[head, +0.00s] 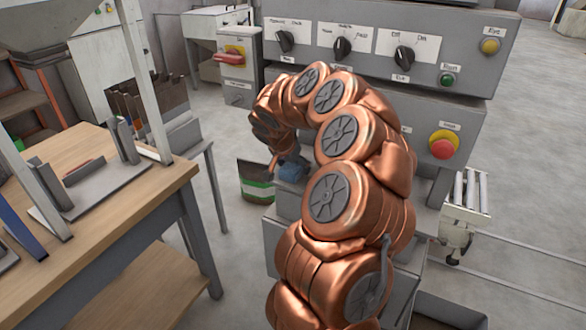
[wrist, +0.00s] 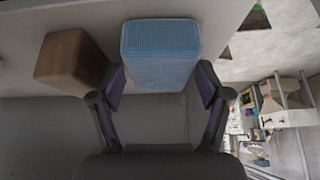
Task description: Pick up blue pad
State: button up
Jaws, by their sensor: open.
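The blue pad (wrist: 160,52) is a ribbed light-blue block in the upper middle of the wrist view. It lies on a grey surface, close in front of my gripper (wrist: 164,82). My gripper is open, with one finger near each lower side of the pad. The pad's near end appears to sit at the opening between the fingertips; I cannot tell whether they touch it.
A brown block (wrist: 71,62) lies just left of the pad. The grey control panel (head: 400,75) with knobs and a red button (head: 443,147) stands behind my arm. A wooden table (head: 110,205) is at left.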

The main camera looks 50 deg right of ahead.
jog(key=shift+d+f, duration=0.1)
jog(key=shift+f, duration=0.3)
jog(key=shift+c, duration=0.4)
jog(key=c, duration=0.7)
jog(key=shift+c, duration=0.2)
jog(key=s+a+r, duration=0.2)
jog(key=a+r, duration=0.2)
jog(key=a, duration=0.2)
jog(key=s+a+r+b, duration=0.1)
jog(key=s+a+r, duration=0.1)
jog(key=a+r, duration=0.2)
jog(key=a, duration=0.3)
jog(key=shift+a+b, duration=0.25)
jog(key=shift+b, duration=0.05)
